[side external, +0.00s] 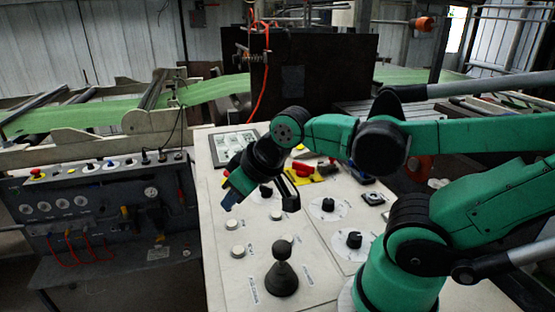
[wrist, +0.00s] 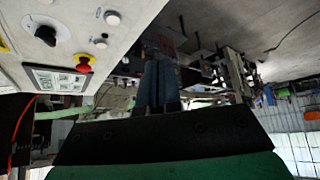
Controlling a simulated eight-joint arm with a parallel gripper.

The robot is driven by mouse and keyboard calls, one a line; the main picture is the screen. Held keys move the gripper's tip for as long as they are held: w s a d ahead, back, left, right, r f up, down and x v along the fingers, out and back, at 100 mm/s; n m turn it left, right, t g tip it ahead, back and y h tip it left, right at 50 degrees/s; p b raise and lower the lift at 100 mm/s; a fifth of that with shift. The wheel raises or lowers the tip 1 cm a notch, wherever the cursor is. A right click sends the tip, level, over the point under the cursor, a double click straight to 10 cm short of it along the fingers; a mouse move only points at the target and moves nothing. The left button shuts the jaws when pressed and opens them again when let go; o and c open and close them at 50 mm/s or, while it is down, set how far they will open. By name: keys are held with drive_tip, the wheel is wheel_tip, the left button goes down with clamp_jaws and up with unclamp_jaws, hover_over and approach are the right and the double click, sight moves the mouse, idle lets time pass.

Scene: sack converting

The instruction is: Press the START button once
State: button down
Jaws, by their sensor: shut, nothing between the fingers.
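My gripper (side external: 229,200) is shut and empty, with blue fingers, above the left part of the pale control panel (side external: 215,275). Its fingers also show in the wrist view (wrist: 158,84), pointing past the panel's edge. Pale round buttons sit on the panel: one (side external: 238,251) at the front left, one (side external: 232,224) close below the fingertips in the picture, and one (side external: 276,215) to the right. The wrist view shows a white button (wrist: 112,18) and another (wrist: 100,43). The small labels are too blurred to tell which is START. I see no clear contact with a button.
A black joystick (side external: 282,276) rises at the panel's front. Black knobs (side external: 354,240) are to the right. A screen (side external: 233,146) lies at the panel's back left.

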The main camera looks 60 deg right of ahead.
idle(0.3)
drive_tip(key=w+d+f+m+t+h, duration=0.1)
drive_tip(key=w+d+f+m, duration=0.1)
drive_tip(key=w+d+m, duration=0.8)
drive_tip(key=w+d, duration=0.3)
drive_tip(key=d, duration=0.1)
drive_tip(key=shift+f+m+t, duration=0.35)
drive_tip(key=shift+m+t, duration=0.05)
drive_tip(key=shift+f, duration=0.1)
approach(218, 198)
drive_tip(key=shift+x, duration=1.85)
drive_tip(key=shift+w+a, duration=0.15)
drive_tip(key=shift+w, duration=0.05)
drive_tip(key=shift+f, duration=0.25)
